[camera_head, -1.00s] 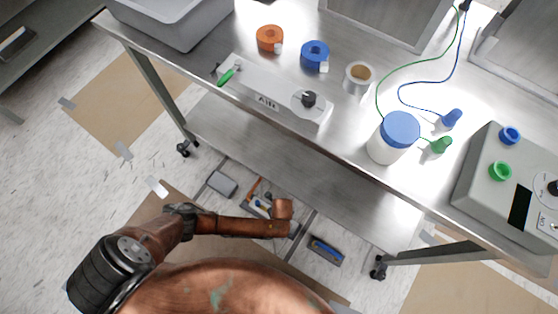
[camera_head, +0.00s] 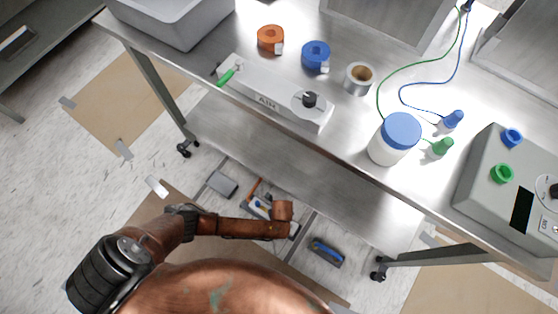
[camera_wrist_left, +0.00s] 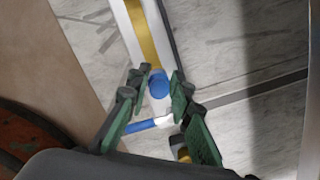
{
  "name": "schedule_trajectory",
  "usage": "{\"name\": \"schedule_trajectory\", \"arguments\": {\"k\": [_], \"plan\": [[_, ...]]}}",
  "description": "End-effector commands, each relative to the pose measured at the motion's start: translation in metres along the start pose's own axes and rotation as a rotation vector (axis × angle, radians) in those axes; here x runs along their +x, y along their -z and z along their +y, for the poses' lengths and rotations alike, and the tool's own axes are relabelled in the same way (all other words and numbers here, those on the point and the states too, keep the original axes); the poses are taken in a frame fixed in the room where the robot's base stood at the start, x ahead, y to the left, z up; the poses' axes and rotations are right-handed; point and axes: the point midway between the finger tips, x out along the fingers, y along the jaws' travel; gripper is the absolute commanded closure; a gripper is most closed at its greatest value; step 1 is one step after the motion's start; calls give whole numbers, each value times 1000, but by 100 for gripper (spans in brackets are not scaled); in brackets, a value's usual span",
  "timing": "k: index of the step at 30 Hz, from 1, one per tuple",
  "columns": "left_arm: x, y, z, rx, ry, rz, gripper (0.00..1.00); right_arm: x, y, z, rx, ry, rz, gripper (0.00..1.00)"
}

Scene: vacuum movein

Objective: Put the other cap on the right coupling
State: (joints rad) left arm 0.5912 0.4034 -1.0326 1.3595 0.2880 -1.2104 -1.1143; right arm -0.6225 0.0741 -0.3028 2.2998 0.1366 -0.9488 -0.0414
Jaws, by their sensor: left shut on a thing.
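In the left wrist view my left gripper (camera_wrist_left: 162,76) is shut on a small round blue piece, likely a cap (camera_wrist_left: 160,85), between its green-padded fingers. A white part shows just below the blue piece; I cannot tell whether the two are joined. A blue rod (camera_wrist_left: 140,127) with a white end lies past the fingers. I cannot identify the right coupling with certainty. My right gripper is not in view.
The steel bench (camera_head: 300,95) holds a grey box with a black knob (camera_head: 275,98), orange (camera_head: 270,39) and blue (camera_head: 316,55) tape rolls, a blue-lidded jar (camera_head: 396,140) and a control box (camera_head: 508,190). A lower shelf (camera_head: 300,160) spans the legs. A blue-topped item (camera_head: 326,252) lies below.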

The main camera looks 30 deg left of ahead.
Motion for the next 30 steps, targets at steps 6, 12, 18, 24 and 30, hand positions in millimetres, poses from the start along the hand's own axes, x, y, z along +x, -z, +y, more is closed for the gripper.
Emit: {"name": "schedule_trajectory", "arguments": {"k": [6,12,18,24,30], "plan": [[0,0,0,0,0,0,90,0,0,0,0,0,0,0],[1,0,0,0,0,0,90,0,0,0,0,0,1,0],[4,0,0,0,0,0,90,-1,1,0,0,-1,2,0],[5,0,0,0,0,0,90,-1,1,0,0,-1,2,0],[5,0,0,0,0,0,90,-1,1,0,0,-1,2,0]]}}
